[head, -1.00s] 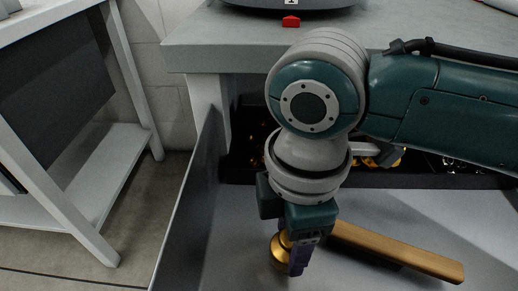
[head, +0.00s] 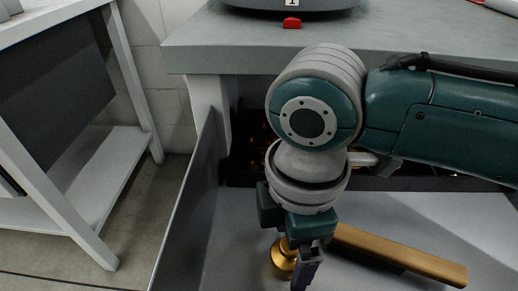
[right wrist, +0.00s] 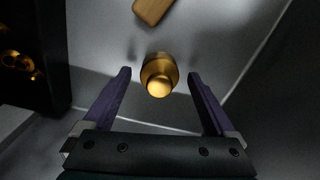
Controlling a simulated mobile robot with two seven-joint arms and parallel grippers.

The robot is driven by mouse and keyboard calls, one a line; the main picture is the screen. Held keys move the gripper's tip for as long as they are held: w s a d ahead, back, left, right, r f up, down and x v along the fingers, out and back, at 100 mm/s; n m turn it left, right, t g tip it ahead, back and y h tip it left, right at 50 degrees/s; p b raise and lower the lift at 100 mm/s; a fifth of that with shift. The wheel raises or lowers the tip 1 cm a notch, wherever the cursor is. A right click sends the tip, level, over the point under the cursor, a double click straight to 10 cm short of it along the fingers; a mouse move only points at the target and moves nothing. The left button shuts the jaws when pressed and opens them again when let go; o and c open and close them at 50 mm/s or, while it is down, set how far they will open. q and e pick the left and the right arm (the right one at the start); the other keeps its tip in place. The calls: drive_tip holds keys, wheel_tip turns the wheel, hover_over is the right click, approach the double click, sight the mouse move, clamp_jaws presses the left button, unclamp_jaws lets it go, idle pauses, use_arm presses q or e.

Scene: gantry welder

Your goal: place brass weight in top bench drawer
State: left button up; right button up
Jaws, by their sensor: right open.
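The brass weight (head: 281,259) stands on the floor of the open bench drawer (head: 187,215), partly hidden by my right gripper in the head view. In the right wrist view the weight (right wrist: 158,82) shows its round knob and wider body, between and slightly beyond the fingertips. My right gripper (head: 304,275) points down into the drawer. Its two purple fingers (right wrist: 158,74) are open on either side of the weight, with a gap on both sides. My left gripper is not in view.
A long golden-brown bar (head: 400,255) lies in the drawer right of the weight. A dark bin (head: 247,145) with shiny parts is behind it. The grey bench top (head: 220,42) overhangs the back, with a red object (head: 292,23) on it. A white-framed shelf (head: 85,195) stands left.

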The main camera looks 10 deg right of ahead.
wheel_tip(320, 180, up, 12)
drive_tip(key=p, duration=0.5)
drive_tip(key=shift+r, duration=0.15)
